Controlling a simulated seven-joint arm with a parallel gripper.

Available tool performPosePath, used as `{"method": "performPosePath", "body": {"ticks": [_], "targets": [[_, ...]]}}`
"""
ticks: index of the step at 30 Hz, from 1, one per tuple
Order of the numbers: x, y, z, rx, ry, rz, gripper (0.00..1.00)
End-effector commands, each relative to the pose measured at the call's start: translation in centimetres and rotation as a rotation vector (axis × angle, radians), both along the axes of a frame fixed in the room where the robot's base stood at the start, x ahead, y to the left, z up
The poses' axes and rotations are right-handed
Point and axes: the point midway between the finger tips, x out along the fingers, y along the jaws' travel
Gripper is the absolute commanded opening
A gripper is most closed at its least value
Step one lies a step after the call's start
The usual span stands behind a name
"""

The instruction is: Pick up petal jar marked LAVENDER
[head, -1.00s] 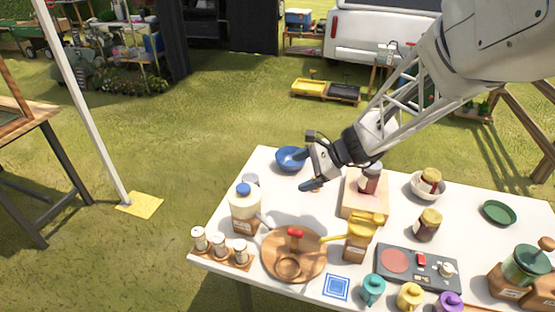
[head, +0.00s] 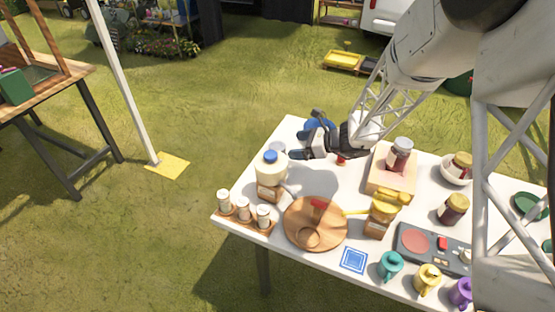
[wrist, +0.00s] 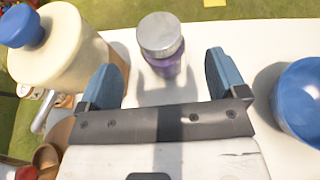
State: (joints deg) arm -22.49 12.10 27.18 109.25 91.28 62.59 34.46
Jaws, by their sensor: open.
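A small jar with a silver lid and purple contents (wrist: 162,45) stands upright in the wrist view, ahead of and between my fingers. I cannot read a label on it. In the head view a small pale-topped jar (head: 277,148) shows at the table's far left, behind the large cream jug (head: 271,168); it seems to be the same jar. My gripper (head: 303,136) is open and empty, low over the table just right of that jar. In the wrist view, both blue fingers of my gripper (wrist: 160,72) are spread wide, with no visible contact with the jar.
The cream jug (wrist: 62,48) with its blue cap stands close to the left finger. A blue bowl (wrist: 302,100) stands right of the right finger. A wooden board with a jar (head: 390,172) and a round wooden tray (head: 316,232) stand nearby. The table's far edge is close behind the jar.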

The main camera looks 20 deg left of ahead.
Motion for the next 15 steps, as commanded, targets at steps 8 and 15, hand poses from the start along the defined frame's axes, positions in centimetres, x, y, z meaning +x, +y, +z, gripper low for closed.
{"method": "performPosePath", "body": {"ticks": [8, 15], "targets": [[-0.1, 0.7, -0.3, -0.001, 0.0, 0.002, 0.91], [-0.3, 2.3, -0.9, 0.0, -0.001, 0.002, 0.91]]}}
